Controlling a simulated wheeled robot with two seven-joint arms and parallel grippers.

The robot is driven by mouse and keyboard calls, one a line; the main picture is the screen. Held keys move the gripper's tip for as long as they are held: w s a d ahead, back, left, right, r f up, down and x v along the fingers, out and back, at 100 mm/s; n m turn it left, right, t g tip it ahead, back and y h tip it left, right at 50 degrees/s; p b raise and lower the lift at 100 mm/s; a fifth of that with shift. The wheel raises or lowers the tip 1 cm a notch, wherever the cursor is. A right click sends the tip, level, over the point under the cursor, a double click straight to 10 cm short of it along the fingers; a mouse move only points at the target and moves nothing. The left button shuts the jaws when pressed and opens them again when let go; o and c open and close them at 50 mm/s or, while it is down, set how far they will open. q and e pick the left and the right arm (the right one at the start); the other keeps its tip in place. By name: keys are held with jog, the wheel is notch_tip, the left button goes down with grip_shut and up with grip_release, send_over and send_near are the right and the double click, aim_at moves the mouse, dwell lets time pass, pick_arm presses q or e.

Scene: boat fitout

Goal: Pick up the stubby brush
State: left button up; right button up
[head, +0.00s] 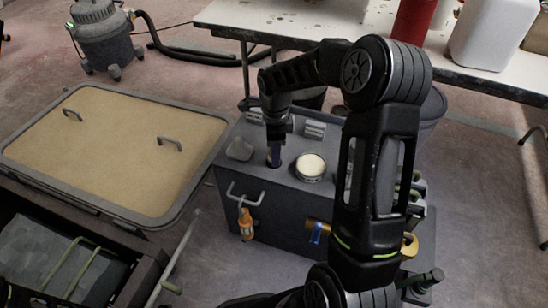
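My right arm comes in from the lower right and reaches over a grey caddy (287,196). Its gripper (277,138) points down at a dark blue-purple upright piece (274,157) standing in a round hole in the caddy's top. The fingertips are at the upper end of this piece; whether they are closed on it is too small to tell. It may be the handle of the stubby brush, but no bristles show. An orange-handled tool (246,224) hangs from the caddy's front rail. My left gripper is not in view.
A round pale-topped tin (310,167) sits right of the hole, and a grey lump (239,149) left of it. A blue-and-brown tool (317,232) is on the caddy's front. A tan board with handles (110,140) lies left. A white table (300,28) stands behind.

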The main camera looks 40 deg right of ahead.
grip_shut()
dwell(0.4)
jog(key=shift+r, duration=0.1)
notch_tip(320, 180, up, 10)
jog(key=p, duration=0.3)
dwell(0.3)
dwell(0.5)
jog(key=c, duration=0.7)
grip_release()
grip_shut()
